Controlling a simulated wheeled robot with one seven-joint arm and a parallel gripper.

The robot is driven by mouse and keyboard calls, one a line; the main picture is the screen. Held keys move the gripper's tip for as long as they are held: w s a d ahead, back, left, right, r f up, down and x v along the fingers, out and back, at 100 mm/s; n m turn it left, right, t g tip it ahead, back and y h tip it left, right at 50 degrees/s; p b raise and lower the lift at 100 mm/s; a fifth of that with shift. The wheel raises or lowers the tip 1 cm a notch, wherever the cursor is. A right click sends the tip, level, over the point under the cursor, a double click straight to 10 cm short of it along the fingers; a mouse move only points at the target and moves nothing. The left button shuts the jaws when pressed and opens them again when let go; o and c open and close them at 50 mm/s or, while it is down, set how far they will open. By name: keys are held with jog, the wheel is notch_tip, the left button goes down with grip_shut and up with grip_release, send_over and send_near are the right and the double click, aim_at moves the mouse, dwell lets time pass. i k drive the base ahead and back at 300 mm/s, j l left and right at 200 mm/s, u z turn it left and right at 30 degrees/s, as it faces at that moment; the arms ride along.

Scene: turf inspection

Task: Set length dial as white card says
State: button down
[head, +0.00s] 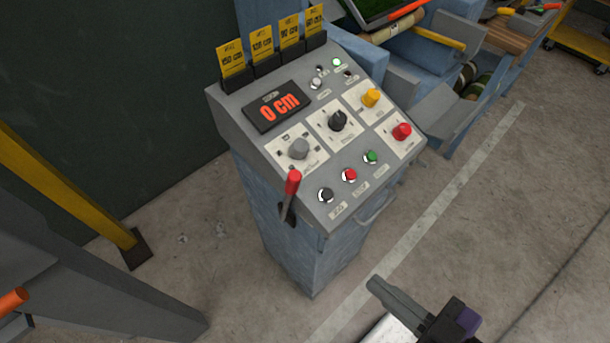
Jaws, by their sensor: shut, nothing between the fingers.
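The control console has a sloped grey panel (318,185) with a display (279,106) reading "0 cm" in orange. Four knobs sit on pale plates: a grey knob (299,148), a black knob (338,121), a yellow knob (370,97) and a red knob (402,131). Their labels are too small to read, so I cannot tell which is the length dial. Yellow cards (262,42) stand along the console's top edge, their print unreadable. I see no card that is clearly white. My gripper (376,285) is shut and empty, low in front of the console, apart from it.
A red-tipped lever (292,182) sticks up at the panel's left front. Black, red and green push buttons (350,175) line the front edge, above a handle (378,206). A yellow post (70,190) stands left. Blue machinery (440,70) stands behind right.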

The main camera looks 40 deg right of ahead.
aim_at(299, 150)
jog(key=l+z, duration=0.15)
jog(key=z, duration=0.55)
jog(key=i+l+z, duration=0.7)
jog(key=i+l, duration=0.2)
jog(key=i, duration=0.15)
jog(key=i+l, duration=0.25)
jog(key=k, duration=0.5)
jog(key=u, duration=1.5)
jog(key=k+l+u, duration=0.45)
jog(key=k+l, duration=0.1)
jog(key=l, duration=0.1)
